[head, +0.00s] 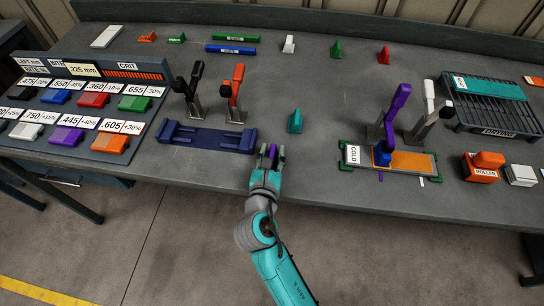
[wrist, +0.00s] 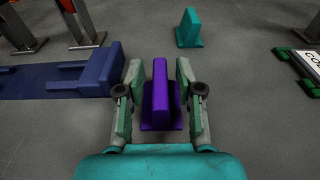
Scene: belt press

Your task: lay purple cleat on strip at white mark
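The purple cleat (wrist: 161,108), an upright fin on a flat base, appears to stand on the grey table between the fingers of my gripper (wrist: 161,88). Gaps show on both sides of the fin, so the gripper is open around it. In the head view my gripper (head: 270,152) is at the table's front edge and mostly hides the cleat (head: 271,151). The orange strip (head: 412,161) lies in a green-edged bed to the right. A short white mark (head: 422,182) and a purple mark (head: 380,176) show along its front edge.
A purple-handled press (head: 392,115) with a blue foot stands over the strip's left part, beside a COLD block (head: 352,154). A teal cleat (head: 295,121) stands behind my gripper. A blue cradle (head: 207,137) lies left. Table between gripper and COLD block is clear.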

